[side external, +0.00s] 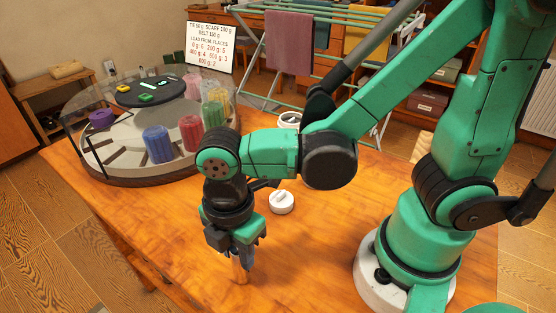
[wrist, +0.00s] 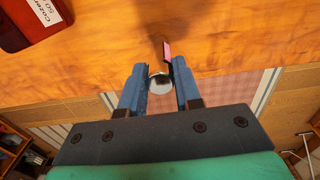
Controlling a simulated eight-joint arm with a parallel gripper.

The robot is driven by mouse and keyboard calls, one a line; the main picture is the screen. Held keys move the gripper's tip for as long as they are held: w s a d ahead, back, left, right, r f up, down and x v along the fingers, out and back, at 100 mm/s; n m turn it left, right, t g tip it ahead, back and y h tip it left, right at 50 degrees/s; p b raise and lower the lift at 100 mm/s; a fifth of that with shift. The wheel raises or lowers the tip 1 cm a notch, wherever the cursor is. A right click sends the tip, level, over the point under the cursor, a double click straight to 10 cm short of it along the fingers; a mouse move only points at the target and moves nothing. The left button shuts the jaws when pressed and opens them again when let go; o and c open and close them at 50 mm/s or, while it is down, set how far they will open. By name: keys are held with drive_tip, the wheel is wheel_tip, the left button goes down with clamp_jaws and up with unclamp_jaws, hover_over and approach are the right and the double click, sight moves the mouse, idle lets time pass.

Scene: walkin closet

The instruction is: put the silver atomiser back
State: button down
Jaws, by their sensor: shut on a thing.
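My gripper (side external: 240,262) points down at the front part of the wooden table. In the wrist view its two blue fingers (wrist: 160,88) are shut on a round, shiny silver thing (wrist: 160,83), which looks like the silver atomiser. In the side view a slim, shiny piece (side external: 241,272) shows below the fingertips, reflecting the table's orange. Most of it is hidden by the fingers, and I cannot tell whether it touches the table. A small pink piece (wrist: 167,51) shows just beyond it in the wrist view. I cannot tell which spot is the atomiser's own place.
A round carousel (side external: 125,178) with coloured rolls stands at the back left, a printed sign (side external: 209,46) behind it. A white round item (side external: 281,202) lies right of my gripper. A red labelled box (wrist: 30,20) shows in the wrist view. The table's front left is bare.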

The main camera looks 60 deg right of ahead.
drive_tip(key=shift+f, duration=0.15)
drive_tip(key=c, duration=0.6)
unclamp_jaws()
